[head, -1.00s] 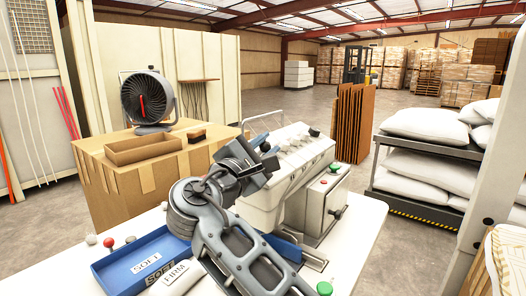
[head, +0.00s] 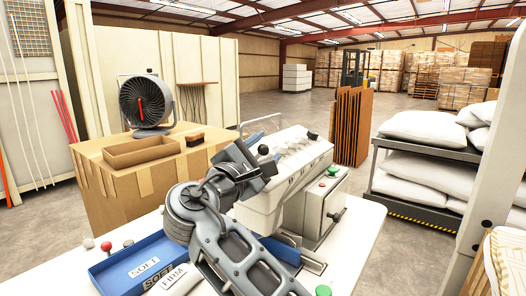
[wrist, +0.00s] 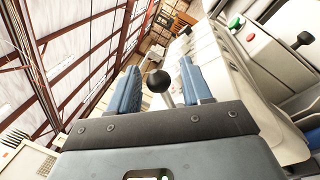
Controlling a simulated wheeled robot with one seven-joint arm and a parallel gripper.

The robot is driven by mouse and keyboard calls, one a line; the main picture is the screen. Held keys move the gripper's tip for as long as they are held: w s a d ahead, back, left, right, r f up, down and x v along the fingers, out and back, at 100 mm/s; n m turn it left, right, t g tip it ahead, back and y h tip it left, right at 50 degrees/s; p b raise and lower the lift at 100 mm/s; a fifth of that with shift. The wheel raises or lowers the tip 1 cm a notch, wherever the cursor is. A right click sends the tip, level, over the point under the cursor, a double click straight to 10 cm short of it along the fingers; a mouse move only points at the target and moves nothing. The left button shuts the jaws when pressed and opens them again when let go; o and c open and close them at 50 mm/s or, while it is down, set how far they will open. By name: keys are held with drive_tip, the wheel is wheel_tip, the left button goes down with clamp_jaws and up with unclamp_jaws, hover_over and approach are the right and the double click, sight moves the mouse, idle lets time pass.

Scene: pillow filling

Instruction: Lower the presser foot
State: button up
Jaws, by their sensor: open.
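The white sewing machine (head: 262,205) stands on the white table, and a black ball knob (head: 263,149) on a short grey stem shows at its near upper side. In the wrist view the ball knob (wrist: 158,81) sits between the two blue fingers of my gripper (wrist: 160,72). The fingers are apart, with a gap visible on each side of the knob. In the head view my gripper (head: 262,168) is beside the machine's top, and its fingers are partly hidden by my wrist. The presser foot itself cannot be made out.
A control box (head: 322,200) with red and green buttons and another black knob (head: 338,215) adjoins the machine at right. A blue tray (head: 125,265) with labelled pieces lies at front left. A cardboard box (head: 125,180) with a fan (head: 146,101) stands behind.

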drive_tip(key=b+v, duration=0.1)
drive_tip(key=v, duration=0.6)
drive_tip(key=shift+s+a, duration=0.15)
drive_tip(key=shift+s, duration=0.1)
